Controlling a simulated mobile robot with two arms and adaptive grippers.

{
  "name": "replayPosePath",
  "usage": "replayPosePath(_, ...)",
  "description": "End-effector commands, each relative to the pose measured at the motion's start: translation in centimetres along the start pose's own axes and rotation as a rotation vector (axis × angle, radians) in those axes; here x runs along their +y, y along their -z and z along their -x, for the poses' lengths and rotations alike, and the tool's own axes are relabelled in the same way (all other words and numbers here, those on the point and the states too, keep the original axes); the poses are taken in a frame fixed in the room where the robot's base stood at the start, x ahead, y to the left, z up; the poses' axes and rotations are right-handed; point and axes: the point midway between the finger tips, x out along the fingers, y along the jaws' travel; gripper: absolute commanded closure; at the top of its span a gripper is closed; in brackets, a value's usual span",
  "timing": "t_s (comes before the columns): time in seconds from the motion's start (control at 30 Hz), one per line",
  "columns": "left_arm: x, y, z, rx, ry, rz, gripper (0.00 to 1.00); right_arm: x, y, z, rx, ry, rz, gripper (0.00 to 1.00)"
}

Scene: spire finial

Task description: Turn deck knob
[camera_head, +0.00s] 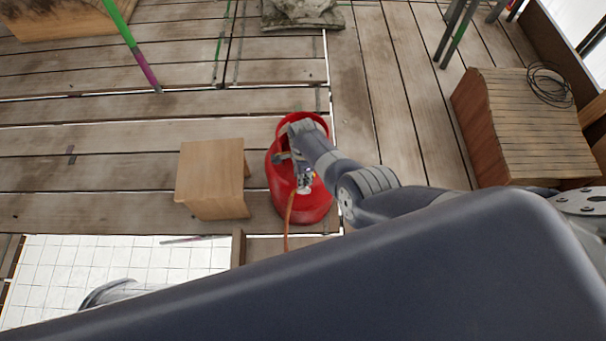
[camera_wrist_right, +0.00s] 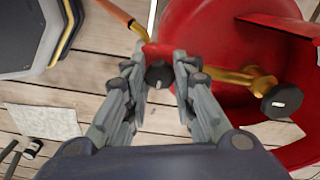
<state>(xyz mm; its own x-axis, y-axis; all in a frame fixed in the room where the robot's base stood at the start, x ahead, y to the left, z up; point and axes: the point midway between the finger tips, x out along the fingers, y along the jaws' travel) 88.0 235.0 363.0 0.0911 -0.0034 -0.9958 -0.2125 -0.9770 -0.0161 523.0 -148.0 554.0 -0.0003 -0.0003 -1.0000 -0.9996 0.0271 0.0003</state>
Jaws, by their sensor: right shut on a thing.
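A red gas cylinder (camera_head: 315,205) stands on the wooden deck, and my right arm reaches down over it. My right gripper (camera_head: 303,180) is at its top, partly hidden by my arm. In the right wrist view, my right gripper (camera_wrist_right: 160,82) has its two fingers on either side of a small dark knob (camera_wrist_right: 159,74) and is shut on it. The knob sits by a red fitting with an orange hose (camera_wrist_right: 115,14). A second black knob (camera_wrist_right: 281,101) on a brass valve is to the right, apart from the fingers. My left gripper is not in view.
A wooden box-like stool (camera_head: 212,180) stands just left of the cylinder. A slatted wooden crate (camera_head: 515,125) with a coiled black cable is at the right. A stone block (camera_head: 302,12) lies at the back. Deck boards between them are mostly clear; the deck edge is near front left.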

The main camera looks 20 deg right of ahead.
Motion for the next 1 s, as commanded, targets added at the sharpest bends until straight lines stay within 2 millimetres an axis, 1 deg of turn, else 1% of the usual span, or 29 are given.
replayPosePath(0.4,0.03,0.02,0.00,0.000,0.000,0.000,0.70,-0.01,0.04,0.00,0.000,0.000,-0.007,1.00)
replayPosePath(0.43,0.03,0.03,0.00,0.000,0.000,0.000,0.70,-0.01,0.04,0.00,0.000,0.000,-0.007,0.69)
replayPosePath(0.5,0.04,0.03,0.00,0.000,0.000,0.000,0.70,-0.01,0.04,0.00,0.000,0.000,-0.007,0.55)
replayPosePath(0.87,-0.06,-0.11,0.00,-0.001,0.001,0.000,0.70,-0.03,0.03,0.06,0.000,0.001,-0.006,0.55)
replayPosePath(1.0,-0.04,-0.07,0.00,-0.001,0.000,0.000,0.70,-0.06,-0.03,0.49,-0.001,0.001,-0.006,0.55)
